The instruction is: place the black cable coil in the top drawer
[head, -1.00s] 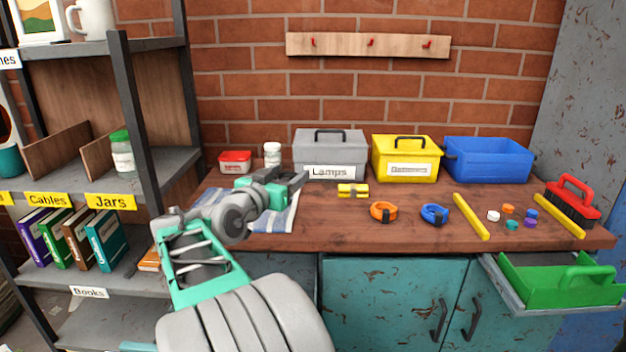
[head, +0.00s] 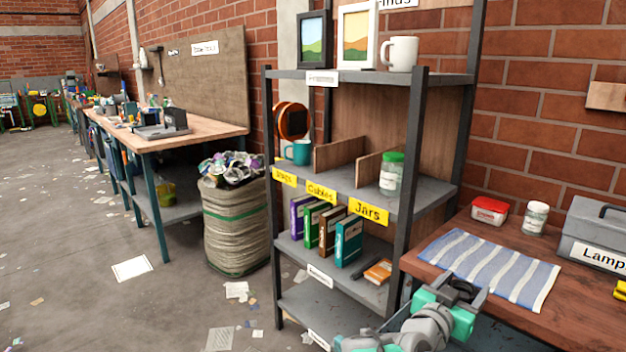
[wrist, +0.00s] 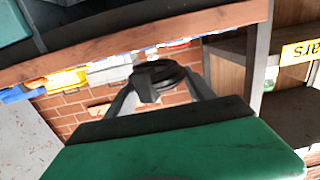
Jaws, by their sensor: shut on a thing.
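The black cable coil (wrist: 158,76) is between the two fingers of my gripper (wrist: 160,90) in the wrist view, held at their tips. In the head view my gripper (head: 463,294), grey and teal, is at the lower right, in front of the workbench's left edge and beside the shelf rack. The coil shows there as a dark ring (head: 462,286), partly hidden by the gripper. No drawer shows clearly in the current views.
The shelf rack (head: 415,140) stands close to the left of my gripper, with a yellow Cables label (head: 321,192), a jar (head: 391,174) and books. A striped cloth (head: 490,265) lies on the workbench (head: 570,318). A full sack (head: 236,225) stands further left.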

